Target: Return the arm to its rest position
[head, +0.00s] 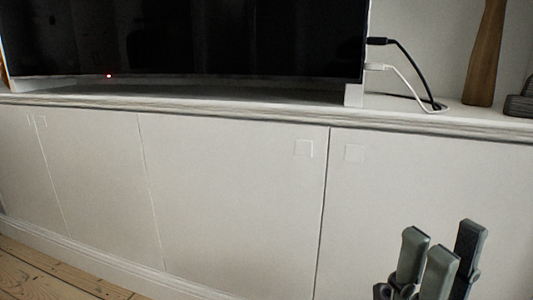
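My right gripper (441,250) is at the lower right of the head view. Its grey-green and dark fingers point upward and stand apart, with nothing visible between them. It shows in front of the white cabinet doors (240,200), and I see no contact with them. The rest of my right arm is below the picture's edge. My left gripper is not in view.
A long white cabinet with a ledge (250,108) runs across the view. On it stand a dark television screen (190,35), black and white cables (405,72) and a brown wooden object (485,55). Bare floorboards (50,270) show at lower left.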

